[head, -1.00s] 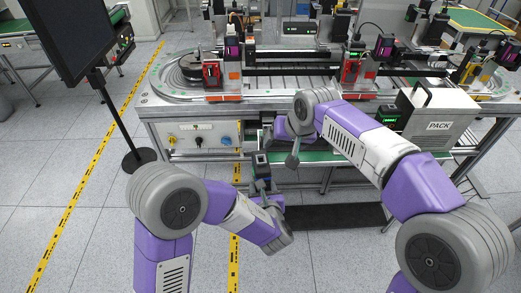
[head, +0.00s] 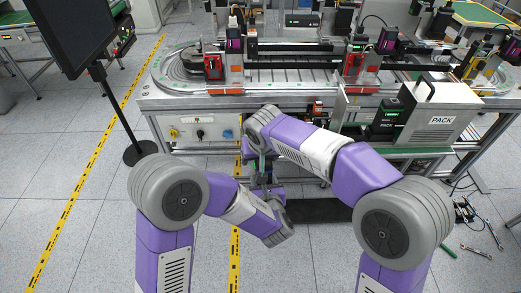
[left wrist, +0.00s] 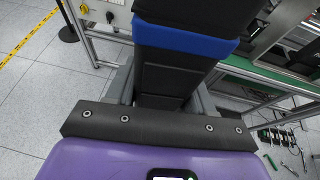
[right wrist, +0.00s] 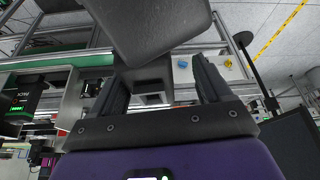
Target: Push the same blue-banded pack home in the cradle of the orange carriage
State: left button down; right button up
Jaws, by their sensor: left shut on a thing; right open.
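The pack (left wrist: 185,43) is black with a bright blue band and fills the upper middle of the left wrist view. My left gripper (left wrist: 163,88) is shut on it, one finger on each side. In the head view the pack is largely hidden behind my arms. My right gripper (right wrist: 163,78) is open. A dark grey rounded shape crosses above its fingers, and I cannot tell what it is. Red-orange units (head: 213,66) stand on the track in the head view. I cannot tell which is the orange carriage, and no cradle shows clearly.
The conveyor bench (head: 290,92) spans the back. A grey PACK case (head: 432,108) and a black pack with a green display (head: 386,118) stand at its right. A monitor stand (head: 105,100) is at left. Cables and tools (head: 478,238) lie on the floor at right.

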pick_arm(q)
jog(key=shift+r, duration=0.1)
pick_arm(e)
jog(key=shift+x, duration=0.95)
pick_arm(q)
jog(key=shift+d, duration=0.15)
pick_arm(e)
jog(key=shift+s+a, duration=0.15)
jog(key=shift+a, duration=0.1)
jog(key=c, duration=1.4)
pick_arm(q)
jog(key=shift+c, duration=2.4)
grip_release()
pick_arm(e)
jog(key=shift+r, duration=0.1)
grip_shut()
pick_arm(q)
jog(key=shift+o, duration=0.7)
pick_arm(e)
jog(key=shift+d, duration=0.1)
pick_arm(q)
jog(key=shift+s, duration=0.1)
pick_arm(e)
jog(key=shift+d, duration=0.1)
